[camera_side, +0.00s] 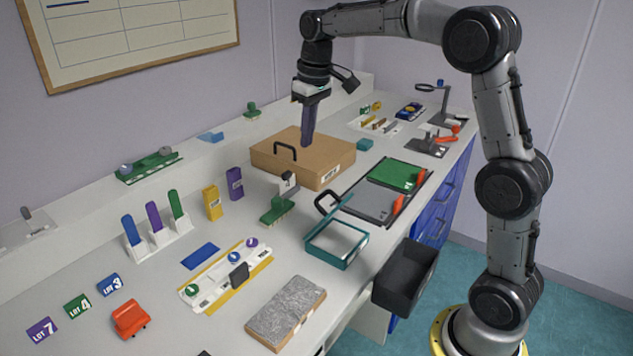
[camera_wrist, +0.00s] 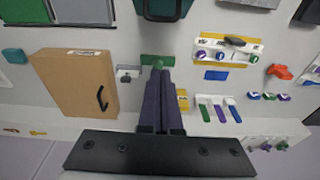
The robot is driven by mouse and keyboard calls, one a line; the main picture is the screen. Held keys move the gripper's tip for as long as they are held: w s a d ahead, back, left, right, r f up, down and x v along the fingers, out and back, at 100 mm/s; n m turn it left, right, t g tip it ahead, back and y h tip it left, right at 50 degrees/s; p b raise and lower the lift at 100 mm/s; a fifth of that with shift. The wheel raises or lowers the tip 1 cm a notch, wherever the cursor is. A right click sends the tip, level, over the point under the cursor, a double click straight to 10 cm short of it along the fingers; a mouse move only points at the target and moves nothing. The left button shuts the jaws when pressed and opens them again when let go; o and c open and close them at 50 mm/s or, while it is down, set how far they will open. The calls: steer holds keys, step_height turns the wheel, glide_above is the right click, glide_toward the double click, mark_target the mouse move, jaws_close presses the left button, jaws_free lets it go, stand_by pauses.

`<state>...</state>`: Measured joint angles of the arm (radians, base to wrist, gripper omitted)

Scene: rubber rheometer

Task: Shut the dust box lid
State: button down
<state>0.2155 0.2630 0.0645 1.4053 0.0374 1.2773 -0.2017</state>
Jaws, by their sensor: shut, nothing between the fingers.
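A small teal open-topped box (camera_side: 337,246), which I take for the dust box, stands near the front edge of the bench in the side view. Its teal-rimmed lid (camera_side: 343,207) is tilted up at the back, with a black loop handle (camera_side: 325,203). In the wrist view only part of the teal box (camera_wrist: 164,15) shows at the top edge. My gripper (camera_side: 308,143) is shut and empty, pointing down, well behind the teal box and apart from it. In the wrist view its fingertips (camera_wrist: 158,72) overlap the green brush.
A brown box (camera_side: 318,163) with a black handle stands near my fingers. A green brush (camera_side: 278,208) lies between it and the teal box. A grey tray (camera_side: 372,204) with a green sheet is to the right. A black bin (camera_side: 405,275) hangs at the front.

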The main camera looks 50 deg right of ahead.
mark_target(321, 209)
step_height(321, 209, down, 11)
steer(key=s, duration=0.2)
steer(key=shift+s, duration=0.25)
steer(key=shift+s, duration=0.1)
stand_by(0.5)
steer(key=shift+s, duration=0.3)
